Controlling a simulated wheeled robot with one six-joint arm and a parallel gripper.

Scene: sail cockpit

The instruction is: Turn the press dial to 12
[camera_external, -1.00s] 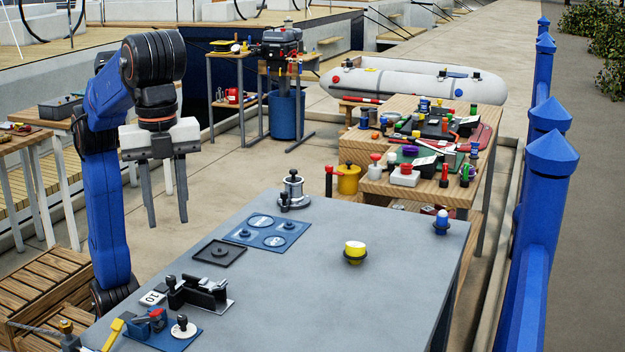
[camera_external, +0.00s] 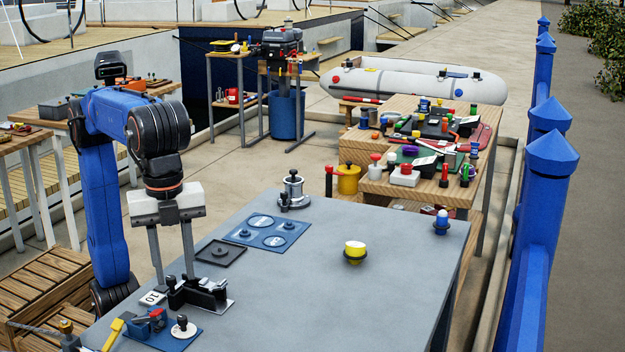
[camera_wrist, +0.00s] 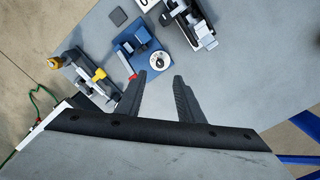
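A white round dial with a black centre knob (camera_external: 183,329) sits on a blue base at the table's front left; it looks like the press dial. My gripper (camera_external: 175,280) points down above the table near the black device. Its fingers (camera_wrist: 159,76) are apart with nothing between them. Contact with the device cannot be told.
A dark square tray (camera_external: 220,252), a blue plate with discs (camera_external: 268,232) and a metal pot-like piece (camera_external: 292,190) stand farther back. A yellow knob (camera_external: 355,250) stands mid-table. The right front of the table is clear.

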